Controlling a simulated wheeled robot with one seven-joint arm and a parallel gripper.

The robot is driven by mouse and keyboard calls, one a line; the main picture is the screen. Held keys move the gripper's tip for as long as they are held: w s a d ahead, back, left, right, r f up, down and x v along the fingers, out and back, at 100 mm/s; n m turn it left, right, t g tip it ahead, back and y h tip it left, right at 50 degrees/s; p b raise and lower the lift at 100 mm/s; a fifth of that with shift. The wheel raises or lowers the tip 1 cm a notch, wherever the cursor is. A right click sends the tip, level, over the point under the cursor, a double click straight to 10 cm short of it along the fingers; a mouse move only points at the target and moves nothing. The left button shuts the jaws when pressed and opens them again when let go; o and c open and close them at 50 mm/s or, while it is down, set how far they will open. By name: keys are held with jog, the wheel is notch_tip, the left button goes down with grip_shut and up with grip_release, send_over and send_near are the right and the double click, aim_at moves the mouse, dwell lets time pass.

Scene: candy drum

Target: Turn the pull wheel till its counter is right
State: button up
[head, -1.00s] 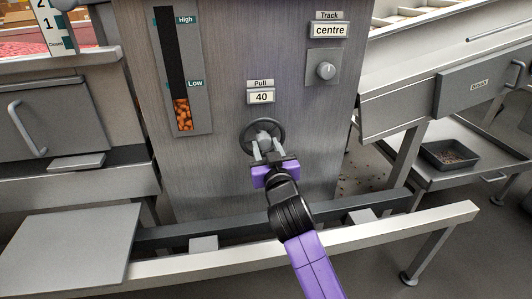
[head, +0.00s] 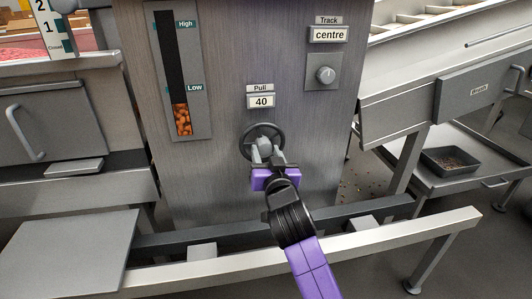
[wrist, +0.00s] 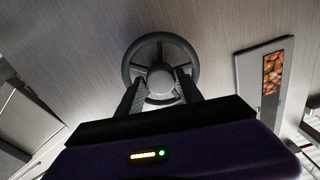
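The pull wheel (head: 262,142) is a dark round handwheel with a central hub on the brushed-metal panel. Above it the counter (head: 261,101), under a "Pull" label, reads 40. My gripper (head: 262,151) is at the wheel from below and in front. In the wrist view the wheel (wrist: 160,44) shows ahead, and my gripper's (wrist: 159,82) two fingers stand apart, one on each side of the hub, with the hub between them. They look open; contact with the wheel is not clear. The fingers hide the lower part of the wheel.
A "Track" knob (head: 325,75) sits upper right, under a display (head: 328,34) reading "centre". A level gauge (head: 182,80) with orange candies near Low is at left. A metal rail (head: 340,242) crosses in front below the wheel. A dark tray (head: 450,160) stands at right.

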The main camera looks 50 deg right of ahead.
jog(key=shift+o, duration=1.3)
jog(key=shift+r, duration=0.1)
jog(key=p+v, duration=0.1)
jog(key=v, duration=0.6)
jog(key=shift+s+a, duration=0.25)
jog(key=shift+s, duration=0.05)
